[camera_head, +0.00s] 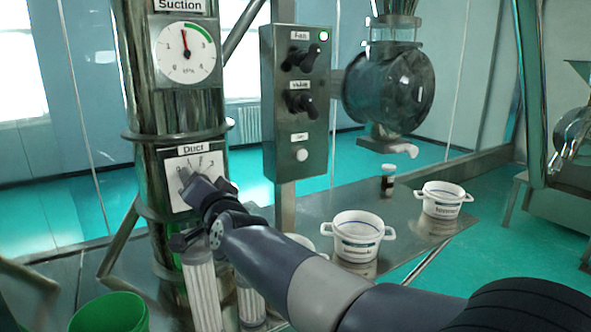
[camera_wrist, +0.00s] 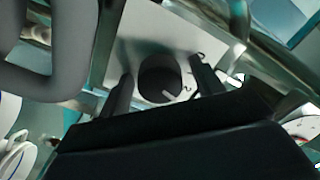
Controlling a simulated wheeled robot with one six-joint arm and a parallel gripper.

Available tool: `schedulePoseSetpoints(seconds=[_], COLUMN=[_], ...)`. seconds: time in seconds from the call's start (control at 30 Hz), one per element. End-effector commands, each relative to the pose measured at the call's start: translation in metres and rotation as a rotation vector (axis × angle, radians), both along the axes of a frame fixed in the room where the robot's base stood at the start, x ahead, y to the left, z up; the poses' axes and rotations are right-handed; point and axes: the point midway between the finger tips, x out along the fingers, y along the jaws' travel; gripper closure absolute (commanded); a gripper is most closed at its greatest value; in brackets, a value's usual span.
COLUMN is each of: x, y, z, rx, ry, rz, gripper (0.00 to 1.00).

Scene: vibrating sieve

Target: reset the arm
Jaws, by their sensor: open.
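My arm reaches in from the lower right in the head view. My gripper (camera_head: 190,183) is at the duct dial plate (camera_head: 205,162) on the steel column (camera_head: 150,110). In the wrist view my gripper (camera_wrist: 163,92) is open, with one finger on either side of a dark round knob (camera_wrist: 160,76) that has a pale pointer mark. I cannot tell whether the fingers touch the knob. The lower part of the plate is hidden by my gripper in the head view.
A suction gauge (camera_head: 186,52) sits above the plate. A control box (camera_head: 296,100) with knobs stands to the right. White tubs (camera_head: 357,240) (camera_head: 443,200) and a small dark bottle (camera_head: 388,180) stand on the steel table. A green bucket (camera_head: 110,314) and pleated filters (camera_head: 202,290) are below.

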Motion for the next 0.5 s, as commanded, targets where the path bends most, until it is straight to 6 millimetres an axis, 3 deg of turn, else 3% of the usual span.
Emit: schedulePoseSetpoints(seconds=[0.5], x=[-0.0065], y=[-0.0038], z=[0.0006], rx=[0.002], ry=[-0.001], rz=[0.001], gripper=[0.37])
